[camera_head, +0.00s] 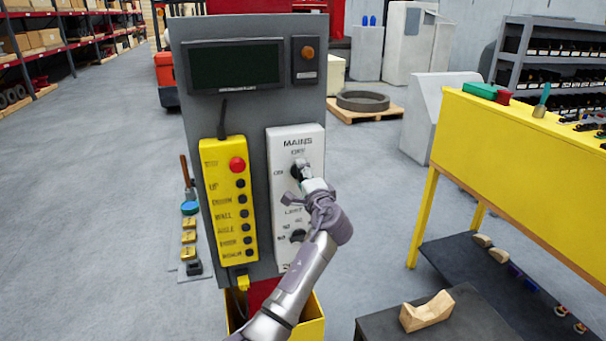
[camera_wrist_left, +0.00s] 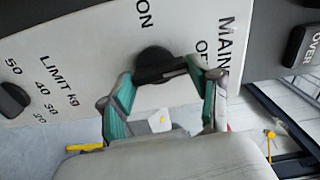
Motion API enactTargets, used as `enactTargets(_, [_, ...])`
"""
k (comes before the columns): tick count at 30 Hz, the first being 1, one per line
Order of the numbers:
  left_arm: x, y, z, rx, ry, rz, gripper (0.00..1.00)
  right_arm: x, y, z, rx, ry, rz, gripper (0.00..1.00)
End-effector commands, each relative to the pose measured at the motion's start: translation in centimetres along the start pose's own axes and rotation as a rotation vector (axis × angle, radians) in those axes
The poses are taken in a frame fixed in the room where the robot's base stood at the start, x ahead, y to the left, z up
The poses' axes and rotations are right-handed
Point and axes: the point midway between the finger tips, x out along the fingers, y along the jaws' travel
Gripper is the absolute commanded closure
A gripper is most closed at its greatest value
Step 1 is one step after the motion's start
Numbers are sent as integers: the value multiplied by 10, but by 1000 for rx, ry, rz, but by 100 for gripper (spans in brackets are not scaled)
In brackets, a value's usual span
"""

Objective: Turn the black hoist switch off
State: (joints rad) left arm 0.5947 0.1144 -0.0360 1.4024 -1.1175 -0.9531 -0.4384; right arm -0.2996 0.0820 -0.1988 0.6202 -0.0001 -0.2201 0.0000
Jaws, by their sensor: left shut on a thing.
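The black mains switch (camera_head: 299,168) is a round knob with a raised bar, on a white plate (camera_head: 284,138) marked MAINS, OFF and ON. My left gripper (camera_head: 309,190) is at this knob and partly covers it in the head view. In the left wrist view, the knob (camera_wrist_left: 153,60) lies between the two fingers of my left gripper (camera_wrist_left: 160,85), which are shut on its bar. The bar lies crosswise there, one end on the OFF side; its exact setting is hard to tell. My right gripper is not in view.
A limit knob (camera_head: 298,236) sits lower on the same plate. A yellow button pendant (camera_head: 228,200) with a red button hangs to the left. A dark screen (camera_head: 235,65) and an orange lamp (camera_head: 308,53) are above. A yellow bench (camera_head: 510,150) stands to the right.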

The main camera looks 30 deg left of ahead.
Motion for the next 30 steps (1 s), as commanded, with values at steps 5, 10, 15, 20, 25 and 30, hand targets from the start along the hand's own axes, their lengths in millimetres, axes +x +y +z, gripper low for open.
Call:
enactTargets(5, [1, -3, 0, 32, 1, -6, 72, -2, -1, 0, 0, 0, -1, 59])
enactTargets(10, [1, -3, 0, 41, 1, -7, 72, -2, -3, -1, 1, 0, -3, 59])
enactTargets(15, [1, -3, 0, 40, 1, -7, 72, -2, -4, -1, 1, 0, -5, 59])
enactTargets(20, [1, -3, 0, 39, 1, -7, 29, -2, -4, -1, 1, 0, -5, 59])
enactTargets(25, [0, -2, 0, 39, 1, -4, 12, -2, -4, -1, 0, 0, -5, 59])
enactTargets(30, [0, -1, 0, 39, 1, -2, 12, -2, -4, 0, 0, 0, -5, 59])
